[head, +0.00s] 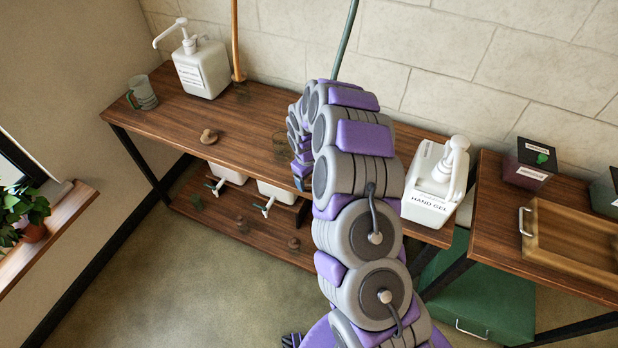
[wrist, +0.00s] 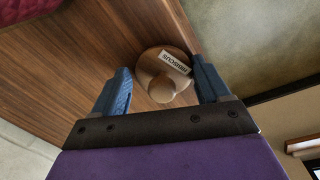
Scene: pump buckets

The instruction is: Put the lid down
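A round wooden lid (wrist: 150,65) with a knob and a white label reading HIBISCUS fills the space between the blue fingers of my gripper (wrist: 162,82) in the wrist view. The wooden tabletop lies behind the lid. In the head view my gripper (head: 302,180) is mostly hidden by my arm near the table's front edge, and the held lid is not visible there. A clear glass jar (head: 284,145) stands close beyond it. Another small knobbed lid (head: 208,136) lies on the table (head: 165,115).
A HAND GEL pump bucket (head: 430,190) is right of my arm. A lower shelf (head: 225,215) has small items. The table's left front is clear.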

